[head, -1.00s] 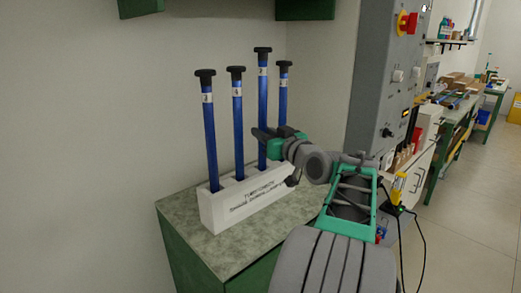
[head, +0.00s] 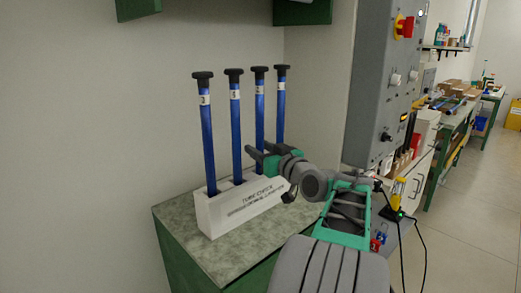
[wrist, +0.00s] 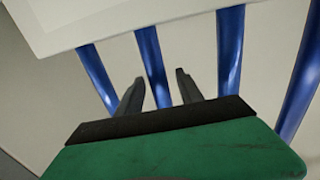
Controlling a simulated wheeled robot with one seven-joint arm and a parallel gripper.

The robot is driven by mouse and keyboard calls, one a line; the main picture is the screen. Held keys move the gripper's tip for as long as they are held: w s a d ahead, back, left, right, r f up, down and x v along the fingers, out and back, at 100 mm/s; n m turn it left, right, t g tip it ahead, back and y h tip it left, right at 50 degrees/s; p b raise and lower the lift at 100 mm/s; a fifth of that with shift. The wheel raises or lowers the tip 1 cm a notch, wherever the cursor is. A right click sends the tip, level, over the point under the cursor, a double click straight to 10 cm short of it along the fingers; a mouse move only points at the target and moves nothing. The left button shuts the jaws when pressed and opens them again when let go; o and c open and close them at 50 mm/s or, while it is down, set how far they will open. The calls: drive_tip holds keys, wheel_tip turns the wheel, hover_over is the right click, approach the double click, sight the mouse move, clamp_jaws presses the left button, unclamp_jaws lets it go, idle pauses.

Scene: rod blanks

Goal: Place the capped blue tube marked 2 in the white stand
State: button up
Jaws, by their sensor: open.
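The white stand (head: 222,218) sits on the speckled counter top. Several upright blue tubes with black caps stand in a row in it, their caps at about one level. The third tube from the left (head: 260,100) has a white label too small to read surely; its lower part is hidden behind my gripper. My gripper (head: 256,152) is open at this tube. In the wrist view the stand (wrist: 110,14) is at the top, and one blue tube (wrist: 150,55) runs between my two spread fingers (wrist: 160,76).
The first tube (head: 207,130) and second tube (head: 237,125) stand left of my gripper, the fourth tube (head: 281,100) to its right. A grey control panel (head: 385,90) rises at the right. Bare counter (head: 180,222) lies left of the stand.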

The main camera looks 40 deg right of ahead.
drive_tip(key=shift+r, duration=0.1)
drive_tip(key=shift+r+p, duration=0.3)
drive_tip(key=shift+p, duration=0.15)
drive_tip(key=s+a+b, duration=0.1)
drive_tip(key=s, duration=1.1)
drive_tip(key=shift+a+f, duration=0.2)
drive_tip(key=shift+a, duration=0.15)
